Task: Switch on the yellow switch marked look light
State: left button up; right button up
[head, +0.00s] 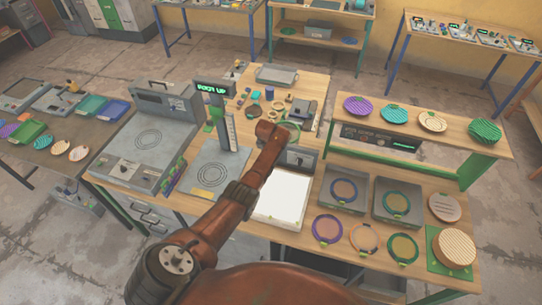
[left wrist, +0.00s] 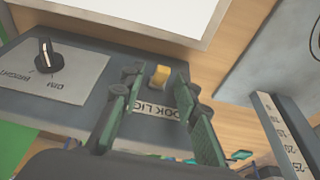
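In the left wrist view, the yellow switch (left wrist: 159,75) sits on a dark grey control box (left wrist: 75,107). A white label (left wrist: 158,109) beside it is partly covered by my fingers; the letters "OOK LIG" show upside down. My left gripper (left wrist: 158,80) is open, its two green-padded fingers apart, one on each side of the switch in this view. I cannot tell whether they touch it or which way the switch is set. In the head view my left arm reaches over the bench to the box, behind a white panel (head: 281,202), and hides the switch. My right gripper is not in view.
A black knob (left wrist: 48,57) marked "BRIGHT" and "DIM" is on the same box. A scale post (head: 227,130) with a lit display stands left of my arm. Grey trays (head: 325,205) and several plates lie to the right. A raised shelf (head: 450,148) stands behind them.

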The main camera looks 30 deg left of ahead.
pick_arm(q)
jog(key=v, duration=1.2)
dwell(0.5)
